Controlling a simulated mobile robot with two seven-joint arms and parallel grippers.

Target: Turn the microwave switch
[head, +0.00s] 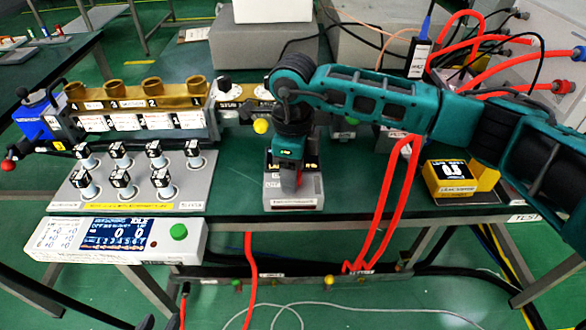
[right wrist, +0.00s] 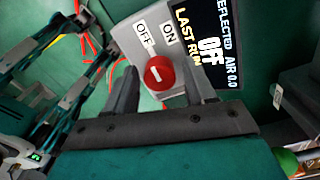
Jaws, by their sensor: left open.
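The microwave switch box (head: 293,202) is a small grey box near the front edge of the green table. In the right wrist view it shows a round red knob (right wrist: 160,72) with a short white mark, the labels OFF and ON, and a dark display (right wrist: 208,48) reading "LAST RUN OFF". My right gripper (right wrist: 158,88) points down over the box, with one finger on each side of the knob. The fingers are open, with small gaps to the knob. In the head view my right gripper (head: 298,178) hides most of the knob.
A panel of several small switches (head: 130,185) and a white console with a display (head: 120,240) lie to the left. Behind them is a brass-topped manifold (head: 140,105). Red hoses (head: 398,200) and a yellow box (head: 458,178) are at the right.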

